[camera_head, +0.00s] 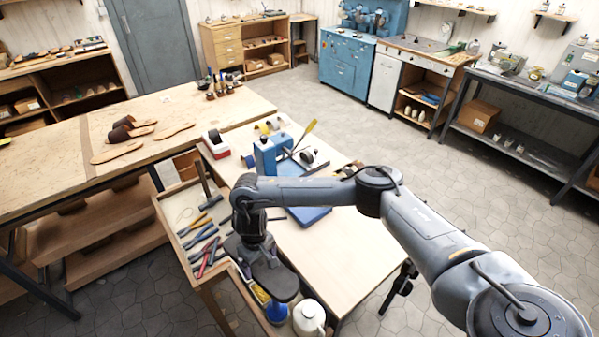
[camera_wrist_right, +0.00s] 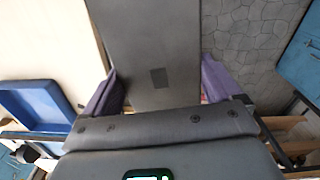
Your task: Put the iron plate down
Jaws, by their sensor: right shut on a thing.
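The iron plate (camera_head: 277,283) is a dark, flat piece with a rounded end. In the head view it is near the front left of the light wooden table, over the edge where the tool tray stands. My right gripper (camera_head: 255,256) is shut on it and covers part of it. In the right wrist view the grey plate (camera_wrist_right: 155,45) lies between the purple finger pads of the right gripper (camera_wrist_right: 160,88) and extends away from them. Whether the plate touches anything beneath it is hard to tell. My left gripper does not show.
The light table (camera_head: 325,262) has clear room right of the plate. A tool tray (camera_head: 169,207) with pliers and a hammer stands left. A white jug (camera_head: 309,319) stands close below the plate. A blue tray (camera_head: 309,216) lies behind, partly under my arm.

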